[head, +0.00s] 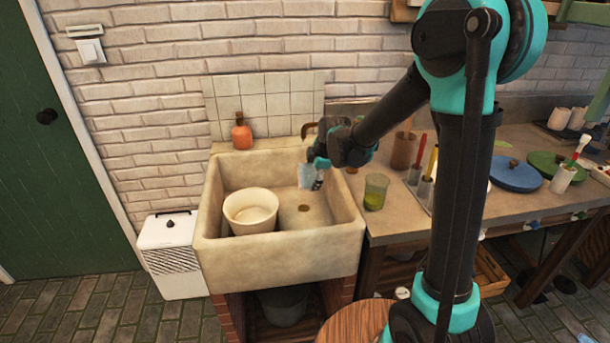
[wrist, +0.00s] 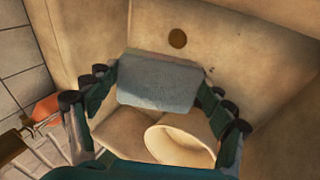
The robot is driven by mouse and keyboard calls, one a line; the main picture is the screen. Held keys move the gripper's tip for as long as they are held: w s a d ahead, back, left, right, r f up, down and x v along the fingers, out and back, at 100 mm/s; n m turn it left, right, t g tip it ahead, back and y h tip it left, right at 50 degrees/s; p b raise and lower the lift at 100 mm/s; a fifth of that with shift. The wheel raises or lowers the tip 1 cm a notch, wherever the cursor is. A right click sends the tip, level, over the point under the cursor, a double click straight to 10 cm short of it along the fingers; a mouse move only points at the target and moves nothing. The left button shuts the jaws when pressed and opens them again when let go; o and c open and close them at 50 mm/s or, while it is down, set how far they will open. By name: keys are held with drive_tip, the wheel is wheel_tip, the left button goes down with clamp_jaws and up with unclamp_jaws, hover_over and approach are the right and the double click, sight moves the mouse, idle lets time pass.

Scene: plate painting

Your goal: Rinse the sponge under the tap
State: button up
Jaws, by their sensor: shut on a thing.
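The sponge (head: 306,176) is a pale blue-grey block, held over the right part of the stone sink (head: 280,246). In the wrist view the sponge (wrist: 157,83) sits between both fingers of my gripper (wrist: 158,88), which is shut on it. In the head view my gripper (head: 317,176) hangs above the basin near the back wall. The tap (head: 309,130) is a brown fitting at the sink's back edge, mostly hidden behind my gripper. I cannot tell whether water runs. The drain (head: 304,208) is a dark round spot in the basin floor.
A cream bowl (head: 250,211) stands in the sink's left part. An orange bottle (head: 241,131) stands on the back ledge. A glass of green liquid (head: 375,192) and tool pots stand on the counter to the right. The basin floor around the drain is clear.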

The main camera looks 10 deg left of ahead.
drive_tip(key=shift+s+d, duration=0.55)
drive_tip(key=shift+s, duration=0.25)
drive_tip(key=shift+s+d, duration=0.55)
drive_tip(key=shift+s, duration=0.3)
drive_tip(key=shift+s+d, duration=0.55)
drive_tip(key=shift+s, duration=0.25)
drive_tip(key=shift+s+d+r, duration=0.7)
drive_tip(key=shift+s+r, duration=0.3)
drive_tip(key=shift+s, duration=0.05)
drive_tip(key=shift+s+d+r, duration=0.7)
drive_tip(key=shift+s+r, duration=0.3)
